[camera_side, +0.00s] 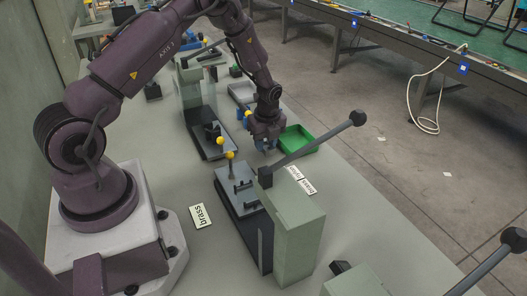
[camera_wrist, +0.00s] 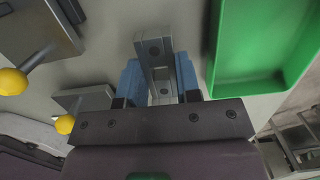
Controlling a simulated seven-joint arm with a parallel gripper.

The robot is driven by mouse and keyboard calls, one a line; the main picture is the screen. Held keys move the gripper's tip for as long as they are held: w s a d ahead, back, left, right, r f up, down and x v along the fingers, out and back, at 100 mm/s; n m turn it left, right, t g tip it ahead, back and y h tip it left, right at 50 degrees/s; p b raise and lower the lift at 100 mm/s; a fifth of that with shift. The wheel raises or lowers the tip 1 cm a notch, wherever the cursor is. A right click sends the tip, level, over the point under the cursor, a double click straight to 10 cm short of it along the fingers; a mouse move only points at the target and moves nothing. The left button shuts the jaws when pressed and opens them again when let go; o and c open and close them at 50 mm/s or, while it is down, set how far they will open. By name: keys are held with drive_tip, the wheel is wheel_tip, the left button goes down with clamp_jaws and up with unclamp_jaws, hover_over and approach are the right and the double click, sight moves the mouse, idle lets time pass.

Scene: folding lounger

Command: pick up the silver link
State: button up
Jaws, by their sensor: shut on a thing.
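In the wrist view, the silver link (camera_wrist: 154,47) is a grey metal bar with dark round holes. It stands between the two blue fingers of my gripper (camera_wrist: 158,78), which are shut on it from left and right. Part of the link is hidden behind the gripper body. In the side view, my gripper (camera_side: 266,147) points down over the bench just left of the green tray, and the link cannot be made out there. I cannot tell whether the link touches the bench or hangs above it.
The green tray (camera_wrist: 262,83) is right of the gripper and looks empty; it also shows in the side view (camera_side: 297,141). A press (camera_side: 300,232) with a long lever (camera_side: 318,140) stands in front. Yellow-knobbed fixtures (camera_wrist: 13,82) are to the left. A "brass" card (camera_side: 201,215) lies on the bench.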

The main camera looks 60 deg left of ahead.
drive_tip(key=shift+r, duration=2.1)
